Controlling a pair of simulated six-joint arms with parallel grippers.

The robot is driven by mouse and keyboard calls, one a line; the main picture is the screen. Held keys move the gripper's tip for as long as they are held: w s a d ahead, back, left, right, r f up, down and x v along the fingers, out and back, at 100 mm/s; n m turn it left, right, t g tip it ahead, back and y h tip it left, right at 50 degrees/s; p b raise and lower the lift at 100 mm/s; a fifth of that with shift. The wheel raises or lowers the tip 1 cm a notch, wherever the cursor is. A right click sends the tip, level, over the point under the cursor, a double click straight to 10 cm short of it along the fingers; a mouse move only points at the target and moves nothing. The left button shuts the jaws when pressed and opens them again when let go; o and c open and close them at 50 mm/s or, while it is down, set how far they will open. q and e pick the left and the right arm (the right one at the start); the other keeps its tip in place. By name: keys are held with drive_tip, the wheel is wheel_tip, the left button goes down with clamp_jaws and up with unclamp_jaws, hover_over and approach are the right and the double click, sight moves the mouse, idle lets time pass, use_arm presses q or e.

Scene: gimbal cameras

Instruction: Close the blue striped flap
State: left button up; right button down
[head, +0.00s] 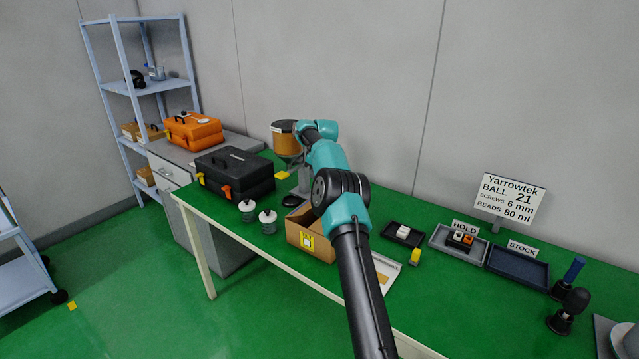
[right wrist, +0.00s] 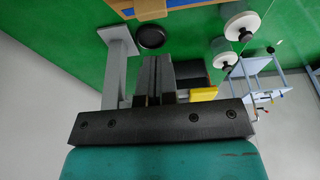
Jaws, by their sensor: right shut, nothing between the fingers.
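The open cardboard box (head: 309,245) with a yellow label stands at the middle of the green table, partly behind my right arm. No blue stripe is clear on it in the head view. In the right wrist view, a tan panel with a blue strip (right wrist: 185,4) is cut off at the top edge; I cannot tell whether it is the flap. My right gripper (right wrist: 154,98) is shut and empty, beside the grey stand and apart from the panel. Its fingertips are hidden in the head view. My left gripper is not in view.
A hopper (head: 286,140) on a grey stand is behind the box. Two white-lidded jars (head: 268,222) stand left of it, and a black case (head: 235,175) further left. Right are a small black tray (head: 403,235), the HOLD tray (head: 441,243) and the STOCK tray (head: 517,268).

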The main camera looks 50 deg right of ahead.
drive_tip(key=shift+s+d+f, duration=0.1)
drive_tip(key=shift+s+f, duration=0.45)
drive_tip(key=shift+f, duration=0.2)
drive_tip(key=shift+s+f, duration=0.5)
drive_tip(key=shift+f, duration=0.25)
drive_tip(key=shift+w, duration=0.1)
